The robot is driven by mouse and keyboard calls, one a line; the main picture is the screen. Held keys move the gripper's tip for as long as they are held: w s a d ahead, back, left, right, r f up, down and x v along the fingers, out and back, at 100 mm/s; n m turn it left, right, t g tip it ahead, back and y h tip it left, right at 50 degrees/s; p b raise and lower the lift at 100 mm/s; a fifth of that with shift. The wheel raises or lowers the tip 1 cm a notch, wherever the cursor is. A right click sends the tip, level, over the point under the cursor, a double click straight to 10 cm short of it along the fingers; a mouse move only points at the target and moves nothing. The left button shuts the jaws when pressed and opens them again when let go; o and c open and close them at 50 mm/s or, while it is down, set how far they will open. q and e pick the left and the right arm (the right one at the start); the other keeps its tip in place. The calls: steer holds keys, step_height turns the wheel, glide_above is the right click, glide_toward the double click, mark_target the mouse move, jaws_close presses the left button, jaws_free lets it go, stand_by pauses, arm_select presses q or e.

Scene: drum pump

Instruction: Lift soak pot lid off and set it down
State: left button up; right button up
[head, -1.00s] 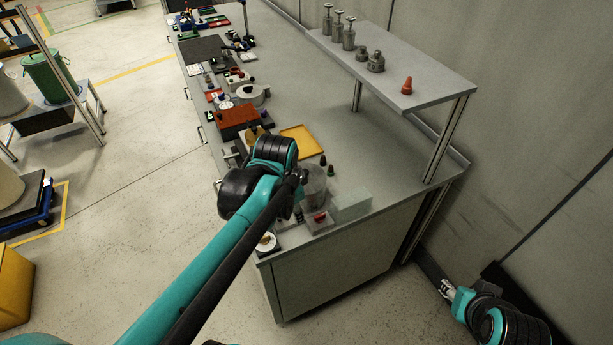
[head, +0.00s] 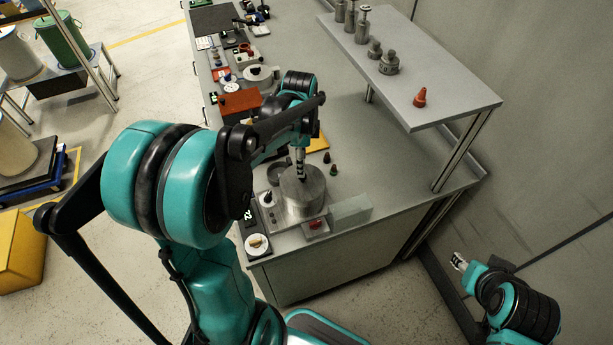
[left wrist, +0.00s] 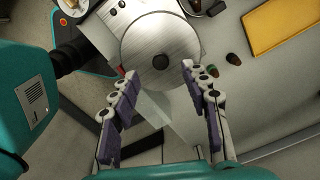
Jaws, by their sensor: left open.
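The soak pot (head: 306,208) is a grey metal cylinder near the front end of the bench. Its round, brushed metal lid (head: 318,182) is on top; in the left wrist view the lid (left wrist: 148,40) shows a small dark knob (left wrist: 160,62) at its middle. My left gripper (head: 300,177) points down over the lid. In the left wrist view its fingers (left wrist: 158,72) are spread either side of the knob, with nothing between them; contact with the lid cannot be told. My right gripper (head: 458,262) is low at the right, away from the bench, its fingers too small to read.
A red button box (head: 316,226) and a pale translucent block (head: 350,210) stand close to the pot. Two small dark cones (head: 330,164) stand behind it. A yellow tray (left wrist: 282,26) lies farther off. A raised shelf (head: 440,110) stands at the right. Bare bench lies right of the cones.

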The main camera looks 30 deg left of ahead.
mark_target(303, 181)
arm_select(q)
steer(key=f, duration=0.2)
steer(key=f+b, duration=0.1)
steer(key=f, duration=0.2)
steer(key=shift+w+d+f, duration=0.1)
steer(key=shift+w+d, duration=0.05)
steer(key=shift+w, duration=0.05)
steer(key=shift+s+f+b, duration=0.1)
steer(key=shift+f+b, duration=0.2)
steer(key=shift+f, duration=0.25)
jaws_close()
